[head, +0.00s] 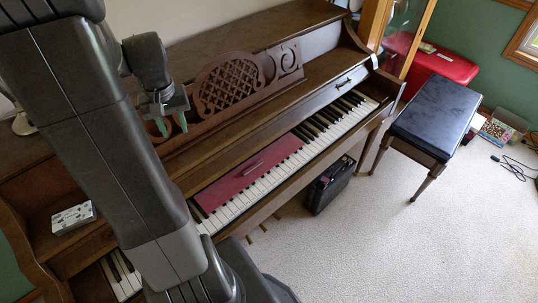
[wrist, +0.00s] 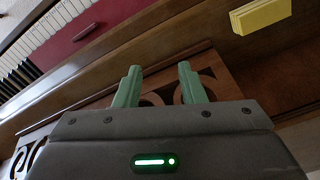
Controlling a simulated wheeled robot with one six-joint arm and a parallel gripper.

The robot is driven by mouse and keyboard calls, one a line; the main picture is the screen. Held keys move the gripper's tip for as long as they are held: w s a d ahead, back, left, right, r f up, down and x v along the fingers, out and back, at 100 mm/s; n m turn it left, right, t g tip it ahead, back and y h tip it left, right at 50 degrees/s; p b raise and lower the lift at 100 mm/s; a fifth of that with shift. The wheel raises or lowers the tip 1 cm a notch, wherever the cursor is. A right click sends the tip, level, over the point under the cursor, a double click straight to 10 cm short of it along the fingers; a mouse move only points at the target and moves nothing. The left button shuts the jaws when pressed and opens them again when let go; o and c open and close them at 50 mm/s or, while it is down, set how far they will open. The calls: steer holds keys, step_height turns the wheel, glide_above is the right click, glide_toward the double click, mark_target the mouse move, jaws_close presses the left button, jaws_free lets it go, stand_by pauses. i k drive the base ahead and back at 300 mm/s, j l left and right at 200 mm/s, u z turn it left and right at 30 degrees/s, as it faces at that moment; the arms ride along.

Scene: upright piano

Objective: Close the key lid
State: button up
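The piano keyboard (head: 335,118) is exposed at the right and far left. A maroon panel (head: 250,172) with a thin bar handle (head: 253,167) lies over the back part of the middle keys, with white key fronts showing below it. It also shows in the wrist view (wrist: 90,28). I cannot tell which is the key lid. My gripper (head: 172,124) is over the carved music stand, apart from the panel. Its green fingers (wrist: 160,85) are spread with nothing between them.
The carved music stand (head: 228,84) rises behind the keyboard. A yellow block (wrist: 260,15) is at the upper right in the wrist view. A black case (head: 330,186) and black-topped bench (head: 435,117) stand near the piano. Carpet (head: 400,250) in front is clear. My arm hides some left keys.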

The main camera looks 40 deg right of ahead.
mark_target(66, 263)
steer(key=z, duration=1.15)
steer(key=k+u, duration=0.2)
steer(key=u, duration=0.2)
steer(key=k+j+u, duration=0.1)
steer(key=u, duration=0.35)
steer(key=k+j, duration=0.05)
steer(key=k, duration=0.05)
